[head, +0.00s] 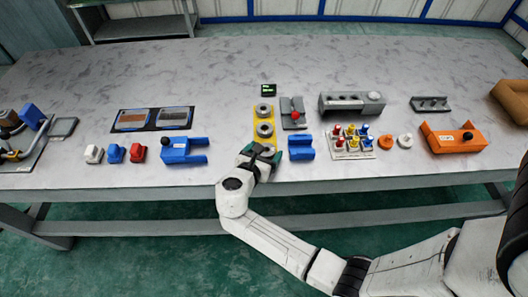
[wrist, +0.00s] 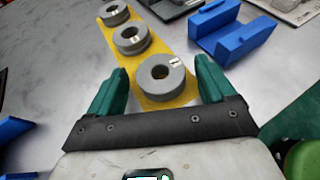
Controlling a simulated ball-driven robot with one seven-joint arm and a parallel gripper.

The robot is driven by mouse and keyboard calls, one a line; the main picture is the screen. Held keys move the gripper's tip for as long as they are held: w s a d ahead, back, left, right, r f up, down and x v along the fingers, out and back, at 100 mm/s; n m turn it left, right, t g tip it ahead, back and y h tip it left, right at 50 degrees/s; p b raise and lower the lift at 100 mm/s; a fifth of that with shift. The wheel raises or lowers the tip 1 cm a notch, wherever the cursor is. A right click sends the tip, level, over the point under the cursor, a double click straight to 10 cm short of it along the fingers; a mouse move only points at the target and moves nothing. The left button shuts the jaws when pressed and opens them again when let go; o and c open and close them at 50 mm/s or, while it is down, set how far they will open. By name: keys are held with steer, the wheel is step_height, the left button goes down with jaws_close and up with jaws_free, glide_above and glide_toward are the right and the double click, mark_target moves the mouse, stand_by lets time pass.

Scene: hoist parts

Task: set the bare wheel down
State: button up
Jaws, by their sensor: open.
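Several grey wheels with centre holes sit in a row on a yellow strip (wrist: 180,97). In the wrist view the nearest wheel (wrist: 161,77) lies flat at the strip's near end, between and just ahead of my green fingertips. A middle wheel (wrist: 131,39) and a far wheel (wrist: 114,13) lie beyond it. The middle and far wheels also show in the head view, the far one (head: 265,108) behind the middle one (head: 265,130). My gripper (wrist: 160,82) is open, with one finger on each side of the nearest wheel. Which wheel is the bare one I cannot tell.
A blue channel block (head: 301,148) stands right of the strip, with a grey fixture with a red knob (head: 294,114) behind it. A blue forked part (head: 184,150) lies left. A tray of coloured pegs (head: 350,142) is farther right. The bench front is clear.

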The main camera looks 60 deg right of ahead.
steer(key=v, duration=1.2)
steer(key=shift+r, duration=0.2)
